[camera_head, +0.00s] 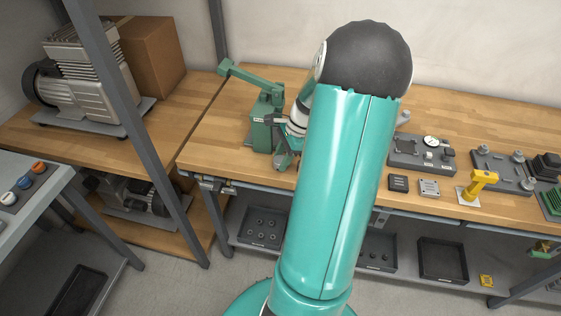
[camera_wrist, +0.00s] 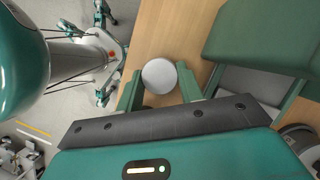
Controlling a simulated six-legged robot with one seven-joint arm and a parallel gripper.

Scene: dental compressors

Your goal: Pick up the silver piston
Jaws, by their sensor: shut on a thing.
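The silver piston (camera_wrist: 159,76) shows in the wrist view as a round, pale grey disc seen end-on. It sits between the two green fingers of my gripper (camera_wrist: 158,85), which is shut on it. Bare wooden bench top shows around it; I cannot tell whether the piston touches the bench. In the head view my gripper (camera_head: 284,158) is low at the bench's front edge, beside the green vise-like fixture (camera_head: 262,122). My own arm covers much of this area, and I cannot make out the piston there.
The green fixture also fills the right of the wrist view (camera_wrist: 262,40), close to my gripper. On the bench (camera_head: 225,150) to the right stand a gauge fixture (camera_head: 422,152), small blocks (camera_head: 428,187) and a yellow tool (camera_head: 478,184). A grey post (camera_head: 135,110) rises at the left.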

